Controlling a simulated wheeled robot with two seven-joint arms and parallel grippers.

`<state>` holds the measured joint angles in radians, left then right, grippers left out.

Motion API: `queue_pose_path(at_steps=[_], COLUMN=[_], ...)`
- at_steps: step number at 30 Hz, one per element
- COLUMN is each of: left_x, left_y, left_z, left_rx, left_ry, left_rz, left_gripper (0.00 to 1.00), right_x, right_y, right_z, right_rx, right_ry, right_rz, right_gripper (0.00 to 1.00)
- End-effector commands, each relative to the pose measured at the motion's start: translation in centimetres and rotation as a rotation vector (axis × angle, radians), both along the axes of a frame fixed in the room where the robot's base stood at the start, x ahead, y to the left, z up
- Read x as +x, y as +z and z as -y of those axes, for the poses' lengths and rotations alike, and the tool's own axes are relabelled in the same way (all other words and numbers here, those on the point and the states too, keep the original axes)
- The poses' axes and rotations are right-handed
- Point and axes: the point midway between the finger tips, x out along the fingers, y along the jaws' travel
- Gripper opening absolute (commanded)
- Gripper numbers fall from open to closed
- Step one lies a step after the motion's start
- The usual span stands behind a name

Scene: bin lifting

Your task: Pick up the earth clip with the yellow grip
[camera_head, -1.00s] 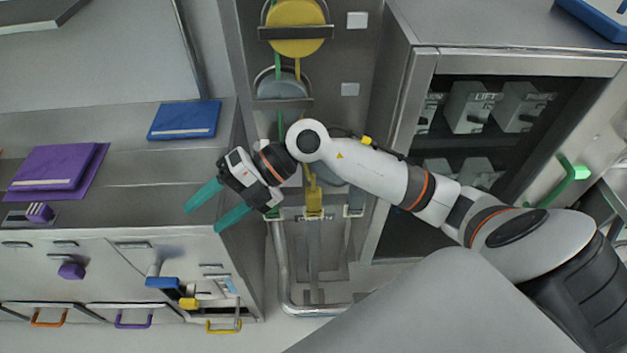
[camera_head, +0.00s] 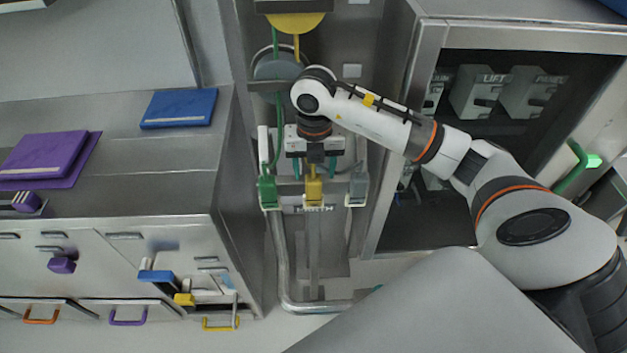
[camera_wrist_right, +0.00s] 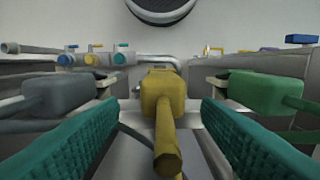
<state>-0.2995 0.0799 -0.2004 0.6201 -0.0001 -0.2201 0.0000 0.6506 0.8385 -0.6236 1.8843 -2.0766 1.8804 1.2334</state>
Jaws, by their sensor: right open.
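The earth clip with the yellow grip (camera_head: 314,190) hangs on the rack between a green clip and a grey clip. It also shows in the right wrist view (camera_wrist_right: 163,95), in the middle between the fingers. My right gripper (camera_head: 314,168) is open in front of the rack, with its teal fingers pointing at the clips. In the wrist view its fingers (camera_wrist_right: 160,135) stand to the left and right of the yellow grip, apart from it. My left gripper is not in view.
The green clip (camera_head: 267,191) and the grey clip (camera_head: 357,188) hang close on either side. A steel cabinet with drawers (camera_head: 110,255) stands to the left. An open cabinet with grey boxes (camera_head: 478,92) stands to the right. A curved pipe (camera_head: 281,262) runs below the rack.

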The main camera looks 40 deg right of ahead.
Motion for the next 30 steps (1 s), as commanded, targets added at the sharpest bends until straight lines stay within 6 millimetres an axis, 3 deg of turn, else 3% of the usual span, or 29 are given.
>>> queue_pose_path(at_steps=[5,13,22,30], left_x=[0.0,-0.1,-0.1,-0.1], left_y=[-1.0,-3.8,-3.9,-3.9], left_z=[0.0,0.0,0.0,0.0], left_rx=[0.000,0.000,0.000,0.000], left_ry=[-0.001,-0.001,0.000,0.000], left_rz=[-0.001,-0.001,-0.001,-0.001], left_gripper=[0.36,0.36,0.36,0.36], right_x=[-0.1,-0.5,-0.5,-0.4], right_y=[-1.3,-5.3,-5.5,-5.5], right_z=[-0.2,-0.5,-0.5,-0.5], right_rx=[0.002,0.002,0.001,0.001], right_ry=[0.001,0.000,0.001,0.001], right_rz=[0.000,0.001,0.002,0.002], right_gripper=[0.58,0.58,0.58,0.14])
